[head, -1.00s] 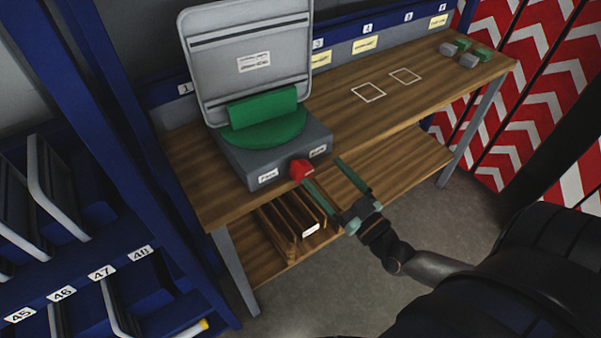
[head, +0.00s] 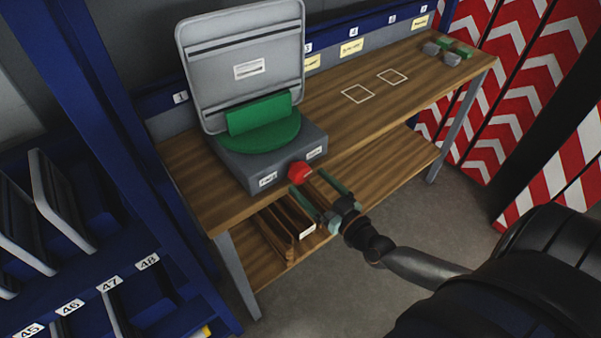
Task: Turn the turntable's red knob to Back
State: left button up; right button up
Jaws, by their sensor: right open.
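The red knob (head: 300,172) sits on the front face of the turntable's grey base (head: 235,168), between two small white labels, left (head: 268,180) and right (head: 314,153), whose words are too small to read surely. On top, a green round plate (head: 258,138) carries a green upright block. A grey sign panel (head: 245,60) with two dark rails and a label stands behind the block. My right gripper (head: 309,181) is open, its two green fingers pointing at the knob from the front. The tips are close to the knob; contact cannot be told. My left gripper is out of view.
The turntable stands at the left end of a wooden bench (head: 345,125). Two white outlined squares mark the clear bench top; several small grey and green blocks (head: 448,50) lie at its far end. Wooden trays (head: 283,225) sit on the lower shelf. Blue racks (head: 110,255) stand left.

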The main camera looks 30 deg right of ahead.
aim_at(303, 177)
jog(key=shift+w+a, duration=0.2)
jog(key=shift+w, duration=2.15)
jog(key=shift+c, duration=0.2)
jog(key=c, duration=1.3)
jog(key=shift+m, duration=0.8)
jog(key=o, duration=1.3)
jog(key=shift+o, duration=0.2)
jog(key=shift+s, duration=0.2)
jog(key=s+d, duration=0.1)
jog(key=s, duration=1.1)
jog(key=shift+s, duration=0.1)
